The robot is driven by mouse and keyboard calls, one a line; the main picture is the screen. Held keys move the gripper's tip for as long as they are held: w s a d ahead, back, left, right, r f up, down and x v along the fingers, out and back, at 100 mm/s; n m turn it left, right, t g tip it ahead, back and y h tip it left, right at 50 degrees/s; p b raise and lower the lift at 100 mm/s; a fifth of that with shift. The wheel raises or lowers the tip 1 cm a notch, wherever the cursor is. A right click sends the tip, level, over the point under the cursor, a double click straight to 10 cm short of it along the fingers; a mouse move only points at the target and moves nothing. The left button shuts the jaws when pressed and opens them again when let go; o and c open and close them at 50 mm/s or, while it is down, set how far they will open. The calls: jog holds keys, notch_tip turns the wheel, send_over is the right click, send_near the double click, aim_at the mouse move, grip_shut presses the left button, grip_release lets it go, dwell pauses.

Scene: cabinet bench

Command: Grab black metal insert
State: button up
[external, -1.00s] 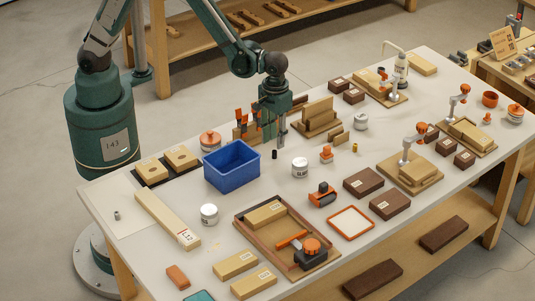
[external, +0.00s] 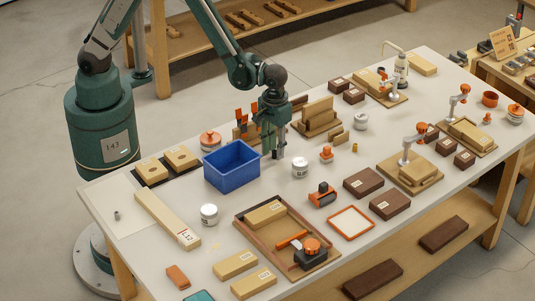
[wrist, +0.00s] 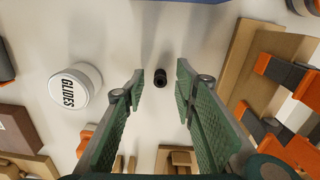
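The black metal insert (wrist: 160,78) is a small dark cylinder standing on the white bench top. In the wrist view it lies ahead of and between the fingers of my gripper (wrist: 160,80), with pale bench visible on both sides of it. The fingers are spread apart and hold nothing. In the external view my gripper (external: 277,155) is low over the bench, just right of the blue bin. The insert is hard to pick out there, at or behind the fingertips.
The blue bin (external: 232,167) stands close on the left. A white labelled jar (external: 300,168) is close on the right and also shows in the wrist view (wrist: 75,86). A wooden rack with orange-handled tools (wrist: 290,85) stands near the fingers. Bare bench lies in front.

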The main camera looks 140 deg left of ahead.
jog(key=shift+f, duration=0.4)
grip_shut()
